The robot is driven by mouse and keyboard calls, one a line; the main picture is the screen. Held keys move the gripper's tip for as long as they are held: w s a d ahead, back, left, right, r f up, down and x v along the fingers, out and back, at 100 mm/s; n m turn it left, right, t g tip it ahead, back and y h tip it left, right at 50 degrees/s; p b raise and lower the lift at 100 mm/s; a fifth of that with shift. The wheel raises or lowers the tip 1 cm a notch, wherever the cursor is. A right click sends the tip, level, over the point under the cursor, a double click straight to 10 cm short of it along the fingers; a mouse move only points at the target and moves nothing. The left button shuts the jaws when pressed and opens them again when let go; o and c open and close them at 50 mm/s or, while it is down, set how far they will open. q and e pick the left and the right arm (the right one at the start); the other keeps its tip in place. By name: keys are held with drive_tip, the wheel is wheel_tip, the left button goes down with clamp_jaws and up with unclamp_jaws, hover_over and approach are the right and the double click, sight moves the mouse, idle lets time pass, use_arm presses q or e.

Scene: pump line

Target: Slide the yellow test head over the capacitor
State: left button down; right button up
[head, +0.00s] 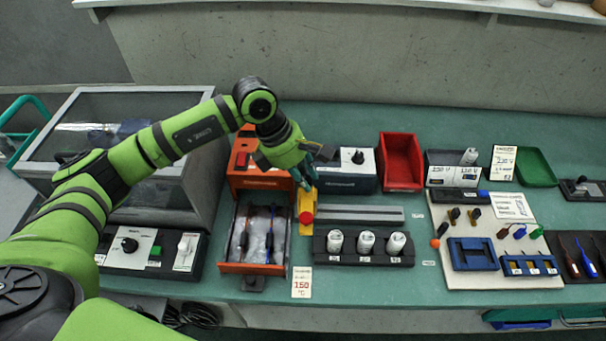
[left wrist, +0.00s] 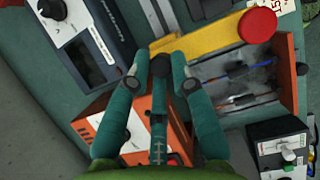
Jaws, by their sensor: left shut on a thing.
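The yellow test head (head: 307,201) with its red round knob (head: 306,217) stands at the left end of a grey rail (head: 360,213). My left gripper (head: 306,177) is at its far end and shut on it. In the left wrist view the yellow bar (left wrist: 205,40) runs from between my fingertips (left wrist: 160,62) to the red knob (left wrist: 258,25). Three white capacitors (head: 335,240), (head: 366,241), (head: 396,242) stand upright in a black block in front of the rail, right of the test head. The exact grip contact is partly hidden by my fingers. My right gripper is not in view.
An orange tray with probes (head: 235,256) lies left of the test head. An orange unit (head: 262,181), a dark instrument (head: 347,183) and a red bin (head: 400,163) stand behind. A white board with blue holders (head: 495,279) is to the right.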

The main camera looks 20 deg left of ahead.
use_arm(q)
drive_tip(key=w+d+b, duration=0.1)
drive_tip(key=d+b, duration=0.2)
drive_tip(key=d, duration=0.3)
drive_tip(key=shift+w+d, duration=0.3)
drive_tip(key=shift+d, duration=0.05)
drive_tip(key=c, duration=1.1)
unclamp_jaws()
drive_tip(key=shift+c, duration=0.2)
drive_tip(key=shift+d, duration=0.1)
drive_tip(key=v, duration=1.2)
